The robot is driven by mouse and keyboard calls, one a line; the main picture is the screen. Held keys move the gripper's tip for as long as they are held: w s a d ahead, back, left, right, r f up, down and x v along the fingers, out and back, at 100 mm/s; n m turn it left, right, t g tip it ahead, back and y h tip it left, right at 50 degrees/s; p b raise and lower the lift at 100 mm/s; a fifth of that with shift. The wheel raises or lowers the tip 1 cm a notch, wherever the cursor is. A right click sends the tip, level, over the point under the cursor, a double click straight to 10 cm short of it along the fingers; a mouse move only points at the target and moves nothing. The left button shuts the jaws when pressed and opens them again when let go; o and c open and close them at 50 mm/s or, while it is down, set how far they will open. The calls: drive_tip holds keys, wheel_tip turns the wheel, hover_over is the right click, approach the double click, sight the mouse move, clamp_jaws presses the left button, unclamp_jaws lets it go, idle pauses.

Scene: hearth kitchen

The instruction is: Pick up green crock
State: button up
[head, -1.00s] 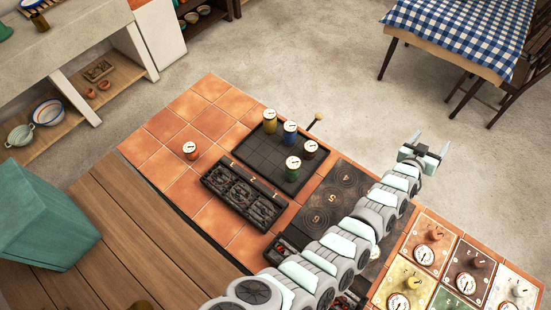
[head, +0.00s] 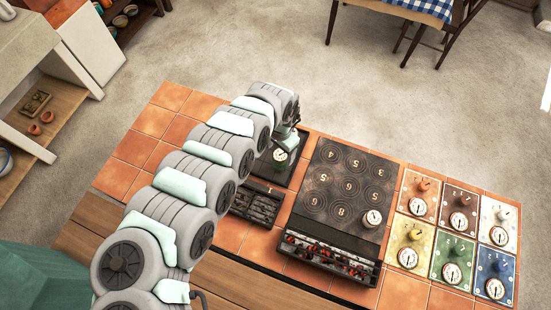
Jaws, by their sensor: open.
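The green crock (head: 280,160), a small jar with a white dial-like lid, stands on the dark tray (head: 302,160). It is partly covered by my gripper. My gripper (head: 284,143) is at the end of my arm, right at the crock's top, with its jaws open. The fingers are small and partly hidden by my arm, so I cannot tell whether they touch the crock or just surround it. The rest of the tray is mostly hidden behind my arm.
A black hob (head: 340,182) with numbered rings lies to the right, with a white-lidded crock (head: 372,218) on it. Coloured tiles with knobs and dials, such as the blue tile (head: 494,277), lie further right. A black rack (head: 258,203) sits in front of the tray.

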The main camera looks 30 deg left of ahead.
drive_tip(key=f, duration=0.7)
drive_tip(key=shift+w+d+f, duration=0.2)
drive_tip(key=shift+f, duration=0.2)
drive_tip(key=shift+s+f, duration=0.15)
drive_tip(key=shift+f, duration=0.4)
drive_tip(key=shift+a, duration=0.1)
clamp_jaws()
